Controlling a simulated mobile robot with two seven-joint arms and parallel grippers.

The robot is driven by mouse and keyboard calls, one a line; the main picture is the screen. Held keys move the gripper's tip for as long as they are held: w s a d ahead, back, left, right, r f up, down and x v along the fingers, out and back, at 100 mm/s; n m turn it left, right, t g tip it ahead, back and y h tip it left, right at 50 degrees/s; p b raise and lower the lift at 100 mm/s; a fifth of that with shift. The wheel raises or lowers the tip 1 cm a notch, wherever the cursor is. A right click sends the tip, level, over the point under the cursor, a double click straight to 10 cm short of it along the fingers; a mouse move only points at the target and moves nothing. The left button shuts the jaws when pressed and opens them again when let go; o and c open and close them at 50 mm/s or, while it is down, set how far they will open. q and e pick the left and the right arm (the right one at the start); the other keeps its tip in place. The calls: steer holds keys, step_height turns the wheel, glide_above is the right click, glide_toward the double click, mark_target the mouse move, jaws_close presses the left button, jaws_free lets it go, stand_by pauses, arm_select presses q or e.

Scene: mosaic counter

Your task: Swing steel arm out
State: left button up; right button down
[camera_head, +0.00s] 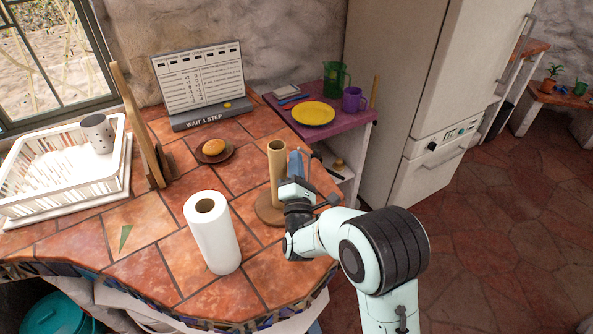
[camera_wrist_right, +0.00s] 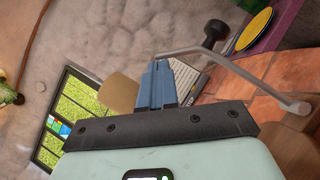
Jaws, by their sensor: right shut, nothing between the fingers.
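A paper roll holder has a tan upright tube (camera_head: 277,170) on a round wooden base (camera_head: 268,209). The bent steel arm (camera_wrist_right: 250,76) with a black knob (camera_wrist_right: 215,31) shows in the right wrist view, right of my fingers. Its left end passes close to the fingertips; I cannot tell whether they touch. In the head view the black knob (camera_head: 317,155) shows just right of my fingers. My right gripper (camera_head: 295,162) is shut and empty, beside the tube; its blue fingers also show in the wrist view (camera_wrist_right: 158,82). My left gripper is not in view.
A white paper roll (camera_head: 214,240) stands upright on the counter in front. A bun on a plate (camera_head: 213,151), a white dish rack (camera_head: 60,170) and a sign board (camera_head: 200,85) are farther left. A purple shelf (camera_head: 345,122) holds a yellow plate (camera_head: 313,113).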

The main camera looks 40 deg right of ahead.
steer(key=shift+d, duration=0.1)
stand_by(0.3)
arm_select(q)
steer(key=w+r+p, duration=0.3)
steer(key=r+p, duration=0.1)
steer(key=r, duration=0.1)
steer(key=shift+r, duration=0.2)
arm_select(e)
steer(key=s+d+m+g+y, duration=0.1)
steer(key=d+m+g, duration=0.4)
steer(key=d+m, duration=0.4)
steer(key=shift+s+d+f, duration=0.2)
steer(key=shift+d, duration=1.15)
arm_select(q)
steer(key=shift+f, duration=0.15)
arm_select(e)
steer(key=v, duration=1.3)
steer(key=shift+s, duration=0.15)
steer(key=shift+a+r, duration=0.1)
steer(key=shift+a, duration=0.05)
